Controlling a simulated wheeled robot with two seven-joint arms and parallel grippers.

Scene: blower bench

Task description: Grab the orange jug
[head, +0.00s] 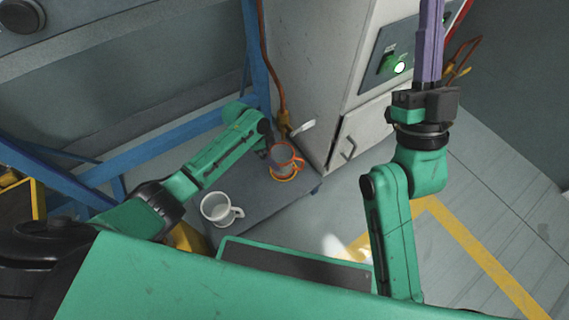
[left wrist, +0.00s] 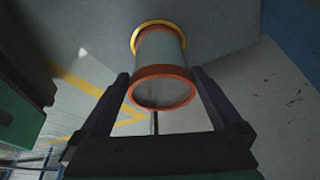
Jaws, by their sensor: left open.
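The orange jug (head: 284,160) has a grey body, an orange rim and handle, and a yellow ring at its foot. It stands on the grey bench top. My left gripper (head: 268,143) is at its upper left side in the head view. In the left wrist view the jug (left wrist: 161,88) shows between the two open fingers of the left gripper (left wrist: 160,75), its rim nearest the camera. Whether a finger touches it is unclear. My right gripper (head: 431,45) points up at the right, away from the jug; its finger gap does not show.
A white mug (head: 217,209) stands on the bench top (head: 255,193), left of and nearer than the jug. A white piece (head: 303,127) shows just behind the jug. A pale cabinet (head: 330,75) rises behind, with a green-lit panel. Blue frame bars (head: 160,150) run at the left.

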